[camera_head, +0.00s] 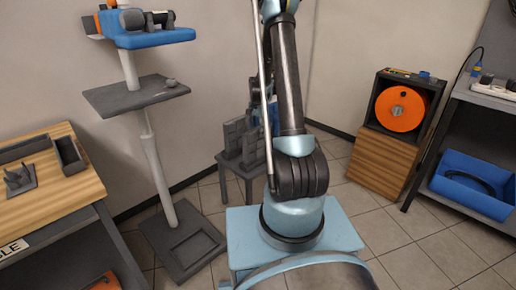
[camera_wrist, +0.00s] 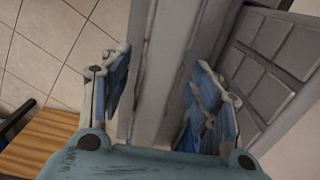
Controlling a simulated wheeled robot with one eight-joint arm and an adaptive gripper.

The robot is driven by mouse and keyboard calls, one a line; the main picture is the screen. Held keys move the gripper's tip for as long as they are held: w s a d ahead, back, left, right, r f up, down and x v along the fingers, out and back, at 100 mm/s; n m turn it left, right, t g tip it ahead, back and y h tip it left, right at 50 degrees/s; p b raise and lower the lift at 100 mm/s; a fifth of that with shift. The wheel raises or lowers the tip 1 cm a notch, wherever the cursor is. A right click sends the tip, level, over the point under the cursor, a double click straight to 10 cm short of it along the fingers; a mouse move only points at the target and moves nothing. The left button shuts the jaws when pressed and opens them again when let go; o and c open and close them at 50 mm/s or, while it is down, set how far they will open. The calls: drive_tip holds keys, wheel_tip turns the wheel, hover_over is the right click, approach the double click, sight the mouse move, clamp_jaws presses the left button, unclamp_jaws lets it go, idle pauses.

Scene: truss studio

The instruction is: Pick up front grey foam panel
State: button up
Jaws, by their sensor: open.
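In the wrist view a grey foam panel (camera_wrist: 168,45), likely the front one, stands edge-on between the two blue fingers of my gripper (camera_wrist: 164,78). The gripper is open, with one finger on each side of the panel. A gap shows at the left finger; contact at the right finger cannot be told. A second grey panel (camera_wrist: 272,58) with a raised square pattern stands to the right. In the head view the grey panels (camera_head: 235,138) stand on a small dark stool (camera_head: 236,170), partly hidden behind my arm. My gripper is mostly hidden there.
A wooden-topped workbench (camera_head: 85,182) is at the left, near a pole stand with a grey shelf (camera_head: 120,97). A wooden cabinet with an orange spool (camera_head: 400,108) and a shelf with a blue bin (camera_head: 470,190) are at the right. Tiled floor lies between.

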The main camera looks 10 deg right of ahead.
sight(258, 139)
drive_tip(key=shift+f, duration=2.9)
drive_tip(key=c, duration=1.1)
